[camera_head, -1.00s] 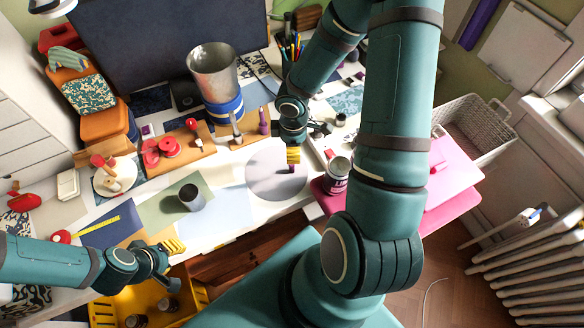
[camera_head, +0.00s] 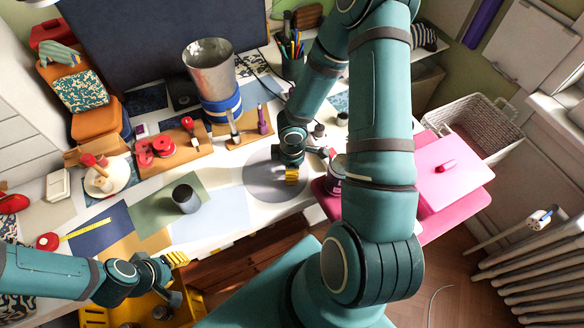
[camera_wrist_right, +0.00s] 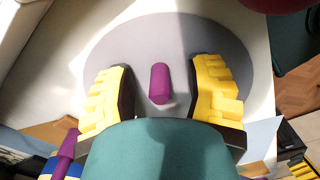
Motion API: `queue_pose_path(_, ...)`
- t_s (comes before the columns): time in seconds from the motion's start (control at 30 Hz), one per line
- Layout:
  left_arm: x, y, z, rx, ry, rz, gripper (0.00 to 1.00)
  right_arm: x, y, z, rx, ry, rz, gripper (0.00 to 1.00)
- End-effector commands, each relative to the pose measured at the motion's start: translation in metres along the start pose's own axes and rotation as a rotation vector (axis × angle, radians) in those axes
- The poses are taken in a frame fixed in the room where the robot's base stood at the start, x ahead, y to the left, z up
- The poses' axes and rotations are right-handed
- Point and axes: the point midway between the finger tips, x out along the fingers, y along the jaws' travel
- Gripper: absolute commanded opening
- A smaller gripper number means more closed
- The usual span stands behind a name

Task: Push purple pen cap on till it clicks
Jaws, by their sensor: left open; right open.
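The purple pen cap (camera_wrist_right: 159,83) is on the grey round mat (camera_wrist_right: 100,50), between the yellow fingers of my right gripper (camera_wrist_right: 162,88). A gap shows on both sides of it, so the gripper is open around it and not touching. In the head view my right gripper (camera_head: 291,175) is low over the grey mat and hides the cap. A purple pen-like piece (camera_head: 262,121) stands upright on a wooden block; a purple piece (camera_wrist_right: 66,148) also shows at the lower left in the wrist view. My left gripper (camera_head: 177,276) is open and empty near the yellow crate.
A dark grey cup (camera_head: 186,199) stands on a green mat left of the round mat. A metal bin (camera_head: 211,72) is behind. A yellow crate (camera_head: 95,316) lies below my left gripper. A pink box (camera_head: 460,170) is at right. The pale blue mat (camera_head: 212,217) is clear.

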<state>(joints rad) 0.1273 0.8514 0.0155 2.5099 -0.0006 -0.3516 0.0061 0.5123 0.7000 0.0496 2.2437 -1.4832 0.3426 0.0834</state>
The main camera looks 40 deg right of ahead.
Motion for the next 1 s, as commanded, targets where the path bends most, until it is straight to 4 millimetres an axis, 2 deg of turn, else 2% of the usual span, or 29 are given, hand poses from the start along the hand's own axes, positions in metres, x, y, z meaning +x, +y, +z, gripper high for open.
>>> queue_pose_path(0.13, -0.001, 0.000, 0.000, 0.000, 0.000, 0.000, 0.41, -0.001, 0.000, 0.000, 0.000, 0.000, 0.000, 0.51)
queue_pose_path(0.3, -0.001, 0.000, 0.000, 0.000, 0.000, 0.000, 0.41, -0.001, 0.000, 0.000, 0.000, 0.000, 0.000, 0.25)
queue_pose_path(0.5, -0.001, 0.000, 0.000, 0.000, 0.000, 0.000, 0.41, -0.001, 0.000, 0.000, 0.000, 0.000, 0.000, 0.01)
queue_pose_path(0.87, -0.001, 0.001, 0.000, 0.000, 0.001, 0.000, 0.41, -0.002, 0.000, 0.000, 0.000, 0.000, 0.000, 0.00)
queue_pose_path(1.0, -0.008, 0.003, -0.003, -0.001, 0.005, 0.000, 0.41, -0.017, 0.000, 0.000, 0.001, 0.000, 0.002, 0.00)
